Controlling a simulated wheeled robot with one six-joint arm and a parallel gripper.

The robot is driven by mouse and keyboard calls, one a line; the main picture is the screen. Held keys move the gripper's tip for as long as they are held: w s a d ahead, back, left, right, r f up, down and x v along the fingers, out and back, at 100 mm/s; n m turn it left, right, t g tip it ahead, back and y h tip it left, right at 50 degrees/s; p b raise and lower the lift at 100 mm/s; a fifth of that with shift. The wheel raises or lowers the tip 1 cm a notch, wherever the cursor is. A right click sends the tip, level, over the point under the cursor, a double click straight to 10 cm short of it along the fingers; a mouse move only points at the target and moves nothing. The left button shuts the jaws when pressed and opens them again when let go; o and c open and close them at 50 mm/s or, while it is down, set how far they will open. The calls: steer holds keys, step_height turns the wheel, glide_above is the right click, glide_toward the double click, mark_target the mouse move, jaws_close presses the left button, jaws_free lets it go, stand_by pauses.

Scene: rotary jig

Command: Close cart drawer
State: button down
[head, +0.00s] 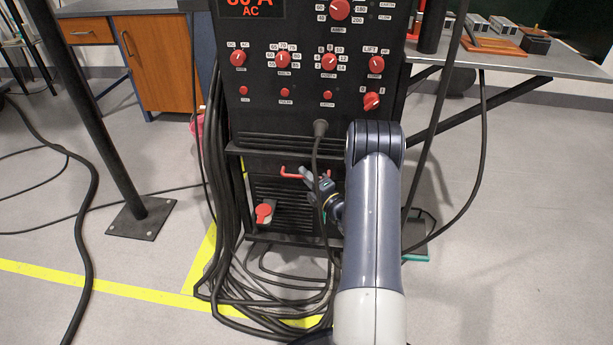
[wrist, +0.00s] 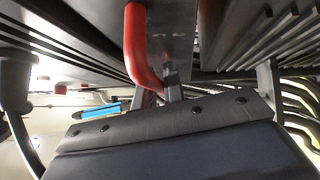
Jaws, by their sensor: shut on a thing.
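The cart drawer (head: 262,167) is a dark front low on the black cart, below the control panel. Its red handle (head: 292,175) is a bent bar. I cannot tell how far the drawer stands out. My gripper (head: 310,177) is at the right part of the handle, partly hidden by a hanging cable. In the wrist view the red handle (wrist: 141,55) runs down to the fingertips of my gripper (wrist: 172,85), which are shut on its lower end. The far finger is partly hidden there.
The welding machine (head: 290,110) with red knobs stands above the drawer. Black cables (head: 222,215) hang on its left and coil on the floor. A red switch (head: 264,212) sits on the lower grille. A metal table (head: 520,62) stands at right.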

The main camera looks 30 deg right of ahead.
steer(key=shift+w+d, duration=0.1)
steer(key=shift+d, duration=0.05)
steer(key=c, duration=1.8)
jaws_free()
steer(key=shift+o, duration=0.2)
steer(key=p+v, duration=0.2)
steer(key=v, duration=0.9)
steer(key=shift+p, duration=0.4)
steer(key=shift+w+r, duration=0.1)
